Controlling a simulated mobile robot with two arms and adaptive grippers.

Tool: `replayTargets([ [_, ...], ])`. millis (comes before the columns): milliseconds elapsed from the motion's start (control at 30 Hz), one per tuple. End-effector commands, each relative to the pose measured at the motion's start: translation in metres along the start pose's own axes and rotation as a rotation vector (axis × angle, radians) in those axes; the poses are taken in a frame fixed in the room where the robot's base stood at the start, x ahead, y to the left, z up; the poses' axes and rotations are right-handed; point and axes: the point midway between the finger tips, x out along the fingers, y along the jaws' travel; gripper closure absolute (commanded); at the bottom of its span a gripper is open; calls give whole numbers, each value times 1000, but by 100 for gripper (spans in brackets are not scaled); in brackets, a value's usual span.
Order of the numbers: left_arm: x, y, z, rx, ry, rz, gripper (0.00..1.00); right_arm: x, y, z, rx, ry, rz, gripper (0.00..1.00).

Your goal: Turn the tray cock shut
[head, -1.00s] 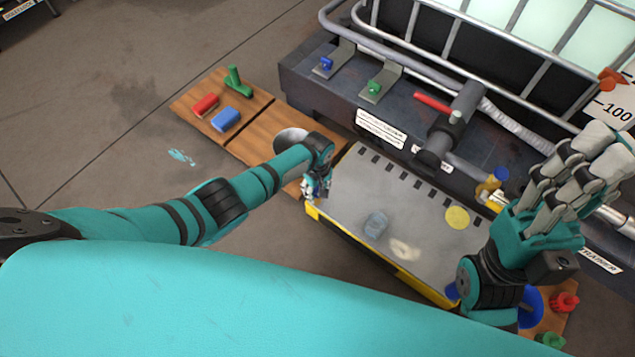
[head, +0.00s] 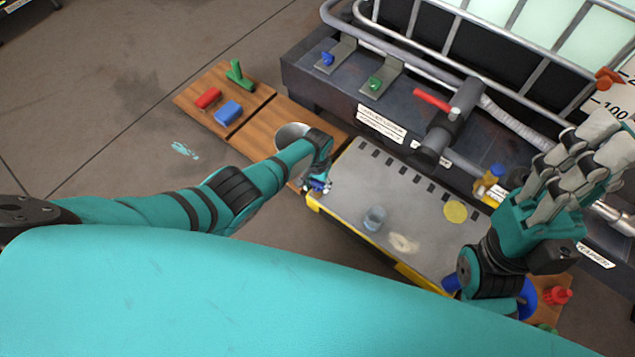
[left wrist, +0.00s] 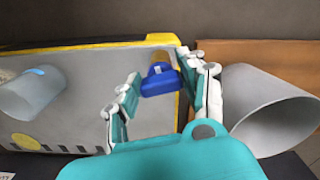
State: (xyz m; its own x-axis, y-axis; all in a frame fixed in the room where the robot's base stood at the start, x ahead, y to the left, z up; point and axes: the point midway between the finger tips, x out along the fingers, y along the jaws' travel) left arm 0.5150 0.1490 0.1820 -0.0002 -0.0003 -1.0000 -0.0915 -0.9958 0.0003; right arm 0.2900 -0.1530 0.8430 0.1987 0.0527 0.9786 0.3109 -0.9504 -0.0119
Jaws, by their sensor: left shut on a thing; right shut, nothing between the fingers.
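The grey tray (head: 410,195) with a yellow rim lies in the middle of the head view. A cock with a blue handle (left wrist: 160,80) and a yellow body (left wrist: 159,57) is at the tray's edge in the left wrist view. My left gripper (head: 317,187) is at the tray's left corner, shut on the blue handle, which shows between its two fingers (left wrist: 160,102). In the head view the fingers hide most of the cock. My right gripper (head: 590,150) is shut and empty, raised over the tray's right side.
A clear cup (head: 374,218) and a yellow disc (head: 455,211) are on the tray. A grey cylinder (left wrist: 268,108) stands close beside my left gripper. A dark bench (head: 330,90) with a red-handled valve (head: 432,99) lies behind. Wooden boards (head: 215,105) hold red, blue and green pieces.

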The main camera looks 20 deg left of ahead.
Motion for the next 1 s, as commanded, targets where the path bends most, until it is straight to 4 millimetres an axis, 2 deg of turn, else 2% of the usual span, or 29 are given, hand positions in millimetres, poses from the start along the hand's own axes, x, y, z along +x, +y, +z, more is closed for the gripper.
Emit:
replayTargets([
  [400, 1, 0, 2, 228, -6, 2, 91, 1, 0, 3, -1, -14, 0, 100],
  [1000, 1, 0, 2, 275, -5, 1, 91, 2, 1, 4, -3, -21, 0, 100],
])
